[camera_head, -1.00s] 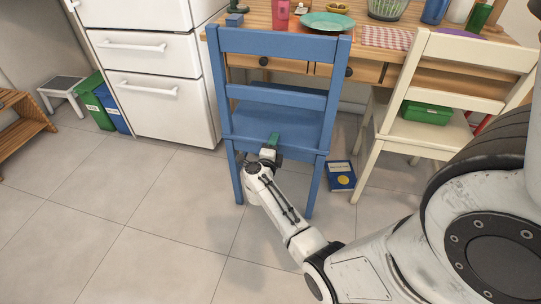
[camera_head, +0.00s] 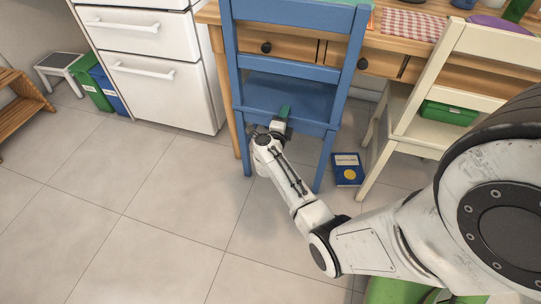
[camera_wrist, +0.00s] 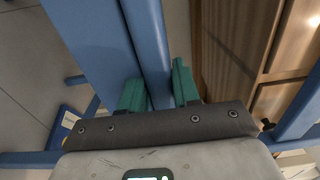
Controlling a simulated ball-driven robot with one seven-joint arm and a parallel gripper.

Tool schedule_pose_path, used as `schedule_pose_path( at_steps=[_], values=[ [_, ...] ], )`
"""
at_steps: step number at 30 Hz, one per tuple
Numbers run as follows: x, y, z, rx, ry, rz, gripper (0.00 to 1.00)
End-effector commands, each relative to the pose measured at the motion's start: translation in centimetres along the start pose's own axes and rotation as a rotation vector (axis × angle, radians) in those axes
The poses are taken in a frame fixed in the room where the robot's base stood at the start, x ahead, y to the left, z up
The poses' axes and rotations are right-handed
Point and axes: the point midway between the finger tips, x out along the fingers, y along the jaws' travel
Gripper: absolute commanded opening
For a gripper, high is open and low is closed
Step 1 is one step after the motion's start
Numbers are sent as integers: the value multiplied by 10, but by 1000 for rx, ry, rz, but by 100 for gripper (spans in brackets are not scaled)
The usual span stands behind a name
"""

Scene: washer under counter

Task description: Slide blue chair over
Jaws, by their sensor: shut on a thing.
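The blue chair (camera_head: 292,96) stands upright with its back toward me, in front of the wooden table. My gripper (camera_head: 284,115) is at the rear of its seat, left of middle between the back posts. In the wrist view, my gripper (camera_wrist: 158,88) has its green fingers on either side of a blue chair bar (camera_wrist: 148,40), shut on it. The exact contact at the fingertips is partly hidden. The chair's front legs are mostly out of sight.
The wooden table (camera_head: 208,14) is behind the chair. A white drawer cabinet (camera_head: 165,90) stands left. Tiled floor (camera_head: 130,220) at front left is clear.

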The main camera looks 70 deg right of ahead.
Motion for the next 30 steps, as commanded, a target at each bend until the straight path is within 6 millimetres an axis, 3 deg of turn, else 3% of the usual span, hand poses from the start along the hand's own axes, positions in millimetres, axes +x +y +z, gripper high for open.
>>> schedule_pose_path(
  at_steps=[1,12,13,18,20,30],
  values=[
    [-2,10,-6,-3,7,18,0],
    [-3,6,-6,-6,9,16,0],
    [-3,6,-6,-6,10,16,34],
    [-2,4,-4,-4,6,12,50],
    [-2,3,-4,-4,5,11,55],
    [-2,0,-2,-2,2,7,55]
  ],
)
